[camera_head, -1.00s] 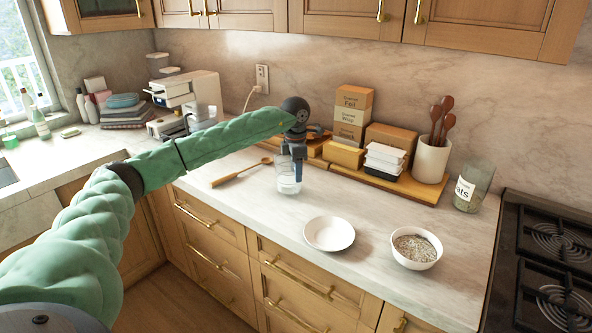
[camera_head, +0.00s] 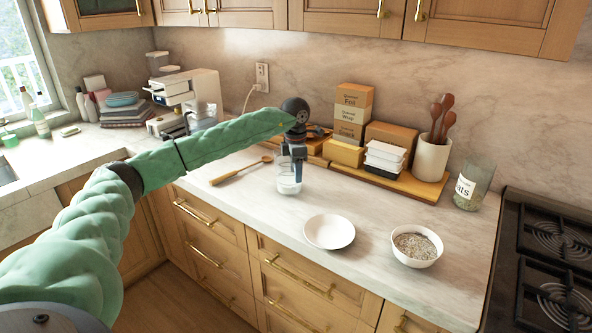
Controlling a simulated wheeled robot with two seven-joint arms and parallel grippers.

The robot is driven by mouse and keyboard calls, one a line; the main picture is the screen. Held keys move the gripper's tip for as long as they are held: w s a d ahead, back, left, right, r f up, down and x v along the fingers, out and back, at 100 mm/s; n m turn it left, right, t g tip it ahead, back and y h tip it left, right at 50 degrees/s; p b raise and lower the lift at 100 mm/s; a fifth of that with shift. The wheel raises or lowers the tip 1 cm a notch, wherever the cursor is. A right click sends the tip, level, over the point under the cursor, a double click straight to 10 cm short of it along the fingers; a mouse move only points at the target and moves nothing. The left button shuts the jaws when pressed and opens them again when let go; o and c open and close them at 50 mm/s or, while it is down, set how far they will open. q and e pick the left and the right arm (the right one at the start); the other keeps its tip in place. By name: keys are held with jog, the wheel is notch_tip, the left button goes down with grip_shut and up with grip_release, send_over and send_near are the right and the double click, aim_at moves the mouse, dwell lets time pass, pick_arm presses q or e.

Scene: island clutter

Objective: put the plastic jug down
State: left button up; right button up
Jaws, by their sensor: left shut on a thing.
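The clear plastic jug (camera_head: 287,186) is upright at the counter surface, left of the white plate. Its base looks level with the countertop (camera_head: 262,204), but I cannot tell for sure whether it touches. My left gripper (camera_head: 296,162) points down over the jug and is shut on it, hiding part of its upper side. My right gripper is not in view.
A white plate (camera_head: 329,231) and a bowl of grain (camera_head: 416,246) stand to the right. A wooden spoon (camera_head: 240,171) lies to the left. Behind are boxes (camera_head: 351,112) and white containers (camera_head: 384,157) on a wooden board (camera_head: 412,187). A stove (camera_head: 545,262) is far right.

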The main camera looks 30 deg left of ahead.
pick_arm(q)
jog(key=shift+f, duration=0.25)
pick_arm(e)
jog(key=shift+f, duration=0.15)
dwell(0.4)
pick_arm(q)
jog(key=o, duration=1.5)
notch_tip(320, 180, up, 6)
jog(key=shift+r+b, duration=0.15)
jog(key=shift+b, duration=1.1)
jog(key=shift+r, duration=0.7)
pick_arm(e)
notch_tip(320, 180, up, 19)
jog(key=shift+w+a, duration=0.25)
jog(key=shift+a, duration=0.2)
